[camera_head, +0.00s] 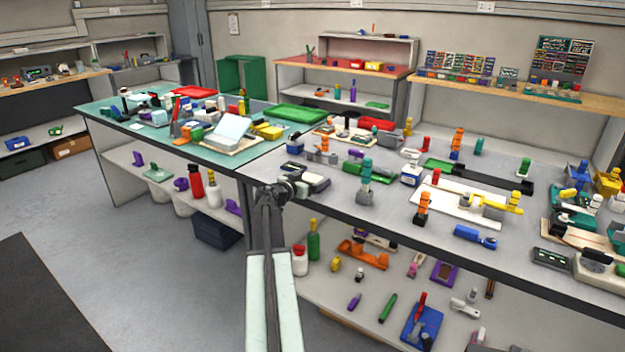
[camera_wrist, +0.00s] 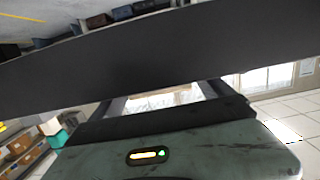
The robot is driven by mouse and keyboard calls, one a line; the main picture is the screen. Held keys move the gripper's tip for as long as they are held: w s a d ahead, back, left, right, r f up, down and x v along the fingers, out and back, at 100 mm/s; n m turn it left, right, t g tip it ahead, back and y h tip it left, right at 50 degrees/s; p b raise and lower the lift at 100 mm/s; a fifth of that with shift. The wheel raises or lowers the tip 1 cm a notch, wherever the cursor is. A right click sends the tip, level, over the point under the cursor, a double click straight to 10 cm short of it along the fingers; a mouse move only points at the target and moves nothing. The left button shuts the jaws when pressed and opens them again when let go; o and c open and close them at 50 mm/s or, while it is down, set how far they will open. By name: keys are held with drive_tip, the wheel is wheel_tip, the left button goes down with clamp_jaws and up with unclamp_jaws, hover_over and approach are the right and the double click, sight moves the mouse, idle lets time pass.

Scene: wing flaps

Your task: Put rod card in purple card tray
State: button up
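A small purple tray-like piece (camera_head: 445,272) lies on the lower shelf under the right-hand bench, with a darker middle; it may be the purple card tray. I cannot make out the rod card for sure in either view. My gripper (camera_head: 280,192) is at the end of my raised arm, in front of the bench edge in the head view. It is small and dark there, and I cannot see its fingers clearly. The wrist view shows a wide dark bar and a dark grey-green body with a small lit indicator, and no task object.
The grey bench (camera_head: 400,215) is crowded with small coloured parts. A teal-topped bench (camera_head: 110,125) adjoins it at the left. Bottles (camera_head: 313,242) and loose parts stand on the lower shelf (camera_head: 340,290). The grey floor (camera_head: 130,260) at the left is open.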

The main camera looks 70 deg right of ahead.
drive_tip(key=shift+r+p, duration=0.25)
drive_tip(key=shift+p, duration=0.05)
drive_tip(key=p+v, duration=0.1)
drive_tip(key=v, duration=1.1)
drive_tip(key=shift+f, duration=0.1)
drive_tip(key=w+a+f+n+t+y, duration=0.2)
drive_tip(key=w+a+f+n+y, duration=0.15)
drive_tip(key=w+a+f, duration=0.6)
drive_tip(key=w+a+f+n+t+y, duration=0.25)
drive_tip(key=w+a+f+n, duration=0.2)
drive_tip(key=w+a, duration=1)
drive_tip(key=a+f+n+y, duration=0.3)
drive_tip(key=a+n+y, duration=0.2)
drive_tip(key=a, duration=1.7)
drive_tip(key=a+f+n+y, duration=0.3)
drive_tip(key=a+n, duration=0.5)
drive_tip(key=a, duration=1.5)
drive_tip(key=shift+s+a+y, duration=0.3)
drive_tip(key=shift+a+y, duration=0.05)
drive_tip(key=shift+y, duration=0.55)
